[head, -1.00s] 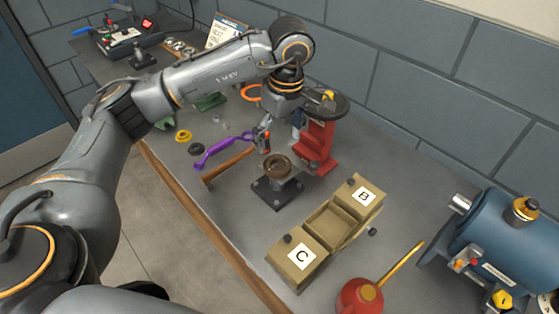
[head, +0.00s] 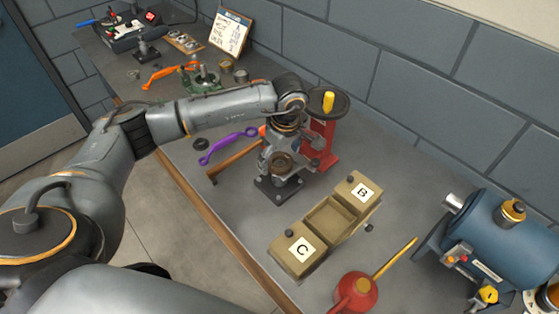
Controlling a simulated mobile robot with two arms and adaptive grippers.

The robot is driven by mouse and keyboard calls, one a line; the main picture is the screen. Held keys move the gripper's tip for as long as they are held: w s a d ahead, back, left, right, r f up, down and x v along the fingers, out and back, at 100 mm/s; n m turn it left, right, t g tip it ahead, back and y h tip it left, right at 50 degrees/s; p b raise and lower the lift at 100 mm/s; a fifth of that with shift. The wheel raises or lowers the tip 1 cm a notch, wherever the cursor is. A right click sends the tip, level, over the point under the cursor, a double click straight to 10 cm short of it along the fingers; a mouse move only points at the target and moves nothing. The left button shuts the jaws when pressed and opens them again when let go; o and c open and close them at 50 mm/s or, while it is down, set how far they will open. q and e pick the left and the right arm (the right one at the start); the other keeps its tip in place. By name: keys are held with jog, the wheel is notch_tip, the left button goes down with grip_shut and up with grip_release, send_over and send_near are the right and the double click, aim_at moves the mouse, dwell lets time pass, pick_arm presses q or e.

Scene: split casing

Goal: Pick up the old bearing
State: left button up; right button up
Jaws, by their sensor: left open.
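A brown, worn-looking ring (head: 282,164), which looks like the old bearing, sits on top of a small black stand (head: 268,192) on the bench. My left gripper (head: 286,162) is open and comes down from above and behind, with its fingers around the ring's sides. Whether the fingers touch the ring I cannot tell. The gripper and wrist hide the ring's far side. My right gripper is not in view.
A tan block with lids B (head: 363,192) and C (head: 300,251) is right of the stand. A red press (head: 323,140) stands close behind. A hammer (head: 233,161) and purple spanner (head: 226,145) lie left. A red oil can (head: 354,293) and blue motor (head: 495,243) are right.

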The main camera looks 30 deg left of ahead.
pick_arm(q)
jog(key=c, duration=1.5)
